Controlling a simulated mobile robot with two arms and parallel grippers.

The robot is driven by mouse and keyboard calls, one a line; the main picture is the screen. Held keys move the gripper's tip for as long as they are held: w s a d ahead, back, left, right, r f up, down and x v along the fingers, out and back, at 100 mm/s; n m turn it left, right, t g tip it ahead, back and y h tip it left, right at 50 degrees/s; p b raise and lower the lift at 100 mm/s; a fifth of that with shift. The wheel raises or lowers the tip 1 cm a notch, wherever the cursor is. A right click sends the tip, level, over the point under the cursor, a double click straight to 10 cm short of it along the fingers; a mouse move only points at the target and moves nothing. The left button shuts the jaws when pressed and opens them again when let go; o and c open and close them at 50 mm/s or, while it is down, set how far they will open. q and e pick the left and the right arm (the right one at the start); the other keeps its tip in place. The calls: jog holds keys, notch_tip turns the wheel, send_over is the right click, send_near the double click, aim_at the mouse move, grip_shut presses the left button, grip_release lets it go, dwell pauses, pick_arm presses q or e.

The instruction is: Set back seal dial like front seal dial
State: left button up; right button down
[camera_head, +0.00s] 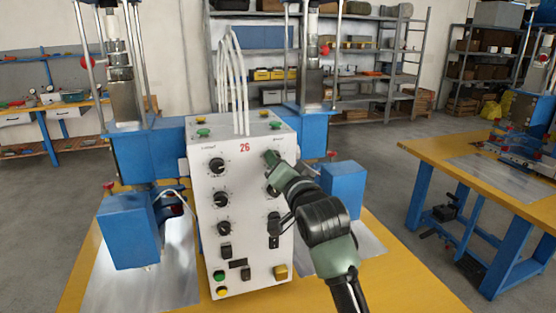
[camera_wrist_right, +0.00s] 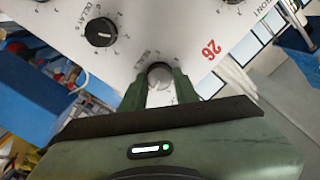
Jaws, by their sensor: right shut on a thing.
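A white control box (camera_head: 250,220) marked 26 stands upright on the yellow bench. Its front face has two columns of black dials. The front seal dial (camera_head: 217,166) is at the top of the left column; its pointer seems to aim to the upper right, but it is small. The back seal dial, at the top of the right column, is mostly hidden by my right gripper (camera_head: 271,159) in the head view. In the right wrist view the back seal dial (camera_wrist_right: 160,76) sits between the shut fingers; I cannot read its setting. My left gripper is out of view.
Below the held dial is another black dial, seen in the wrist view (camera_wrist_right: 101,32). Blue machine blocks (camera_head: 128,230) and (camera_head: 344,190) flank the box. Cables rise from its top. A second yellow bench (camera_head: 430,155) stands at the right.

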jog(key=shift+m, duration=0.5)
jog(key=c, duration=1.1)
grip_release()
jog(key=shift+d, duration=0.1)
jog(key=shift+b+v, duration=0.75)
jog(key=shift+v, duration=3.15)
